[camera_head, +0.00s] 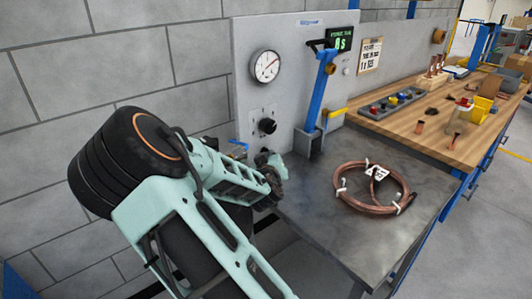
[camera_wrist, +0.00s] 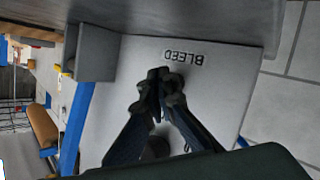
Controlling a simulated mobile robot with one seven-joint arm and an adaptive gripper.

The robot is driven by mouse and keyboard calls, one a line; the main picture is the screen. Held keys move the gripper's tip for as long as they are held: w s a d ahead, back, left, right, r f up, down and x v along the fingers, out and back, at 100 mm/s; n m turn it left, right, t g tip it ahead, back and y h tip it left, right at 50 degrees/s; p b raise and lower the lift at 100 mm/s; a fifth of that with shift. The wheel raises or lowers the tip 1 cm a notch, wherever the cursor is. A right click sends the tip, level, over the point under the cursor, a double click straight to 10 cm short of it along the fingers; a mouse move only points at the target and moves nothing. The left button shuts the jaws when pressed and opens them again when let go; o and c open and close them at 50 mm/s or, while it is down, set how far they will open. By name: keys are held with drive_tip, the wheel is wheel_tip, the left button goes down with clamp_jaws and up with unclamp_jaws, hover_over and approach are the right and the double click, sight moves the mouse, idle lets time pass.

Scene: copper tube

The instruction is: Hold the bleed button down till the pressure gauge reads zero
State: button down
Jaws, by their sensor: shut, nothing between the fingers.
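The pressure gauge (camera_head: 265,66) is a round white dial on the grey panel (camera_head: 300,85); a red needle shows, but its reading is too small to tell. A black round knob (camera_head: 267,126) sits below the gauge. My gripper (camera_head: 272,165) is shut and empty in front of the panel, below that knob. In the wrist view my fingertips (camera_wrist: 160,80) are together just beside an upside-down BLEED label (camera_wrist: 185,57). A dark round part (camera_wrist: 157,148) shows between the fingers. The bleed button is not clearly seen; the fingers may hide it, and I cannot tell contact.
A blue lever (camera_head: 321,90) stands on the panel's right, above the metal table (camera_head: 310,210). A tagged copper tube coil (camera_head: 345,192) lies on that table. A green display (camera_head: 341,42) is at the panel's top. A wooden bench (camera_head: 400,125) with several parts is behind right.

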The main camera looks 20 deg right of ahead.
drive_tip(key=shift+w+a, duration=0.2)
drive_tip(key=shift+w, duration=0.25)
idle(1.3)
drive_tip(key=shift+s, duration=0.1)
idle(1.7)
drive_tip(key=shift+s+d, duration=0.4)
drive_tip(key=shift+s, duration=0.45)
drive_tip(key=shift+s+d, duration=0.3)
drive_tip(key=shift+s, duration=0.45)
drive_tip(key=shift+s+d, duration=0.35)
drive_tip(key=shift+s, duration=0.45)
drive_tip(key=shift+s+d, duration=0.3)
drive_tip(key=shift+s, duration=0.45)
